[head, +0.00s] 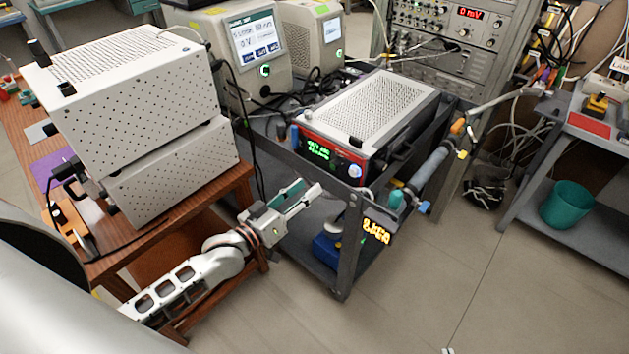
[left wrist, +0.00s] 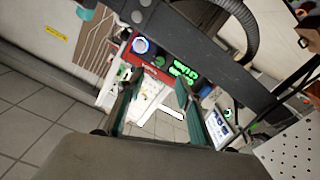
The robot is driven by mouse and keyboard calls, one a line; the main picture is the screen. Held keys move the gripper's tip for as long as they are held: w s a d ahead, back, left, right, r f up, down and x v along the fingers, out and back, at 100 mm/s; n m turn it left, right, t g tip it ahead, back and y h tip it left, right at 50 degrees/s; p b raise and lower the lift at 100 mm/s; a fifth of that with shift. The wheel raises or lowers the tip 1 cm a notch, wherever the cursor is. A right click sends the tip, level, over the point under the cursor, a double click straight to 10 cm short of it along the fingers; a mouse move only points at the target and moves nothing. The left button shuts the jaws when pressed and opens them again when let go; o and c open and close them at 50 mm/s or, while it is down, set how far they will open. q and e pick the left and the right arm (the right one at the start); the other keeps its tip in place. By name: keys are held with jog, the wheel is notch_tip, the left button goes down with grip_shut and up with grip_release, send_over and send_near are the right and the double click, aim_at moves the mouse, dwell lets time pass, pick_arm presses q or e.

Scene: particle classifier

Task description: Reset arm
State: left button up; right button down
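My left arm comes in from the lower left in the head view. Its gripper (head: 309,190) is in front of the wooden table, near the left side of the dark cart. In the left wrist view the two teal-padded fingers of the gripper (left wrist: 158,84) stand apart with nothing between them. The red-fronted instrument (head: 330,151) with a green display sits on the cart, up and right of the gripper. That red front with green digits (left wrist: 160,74) shows beyond the fingers in the left wrist view. My right gripper is not seen in either view.
Two stacked perforated white boxes (head: 140,90) stand on the wooden table (head: 215,205). The cart (head: 345,255) has a dark post close to my left gripper. A teal bin (head: 567,204) stands on a shelf at right. The floor (head: 430,290) in front is mostly clear.

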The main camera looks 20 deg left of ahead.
pick_arm(q)
jog(key=shift+s+a, duration=0.2)
jog(key=shift+s, duration=0.3)
jog(key=s+d+f+m+g+y, duration=0.1)
jog(key=s+f+m+g, duration=0.1)
jog(key=s+f, duration=0.7)
jog(key=s+d+f+m+g+y, duration=0.2)
jog(key=s+f+g, duration=0.2)
jog(key=s+f, duration=0.5)
jog(key=s, duration=0.2)
jog(key=shift+s+d+m+y, duration=0.3)
dwell(1.4)
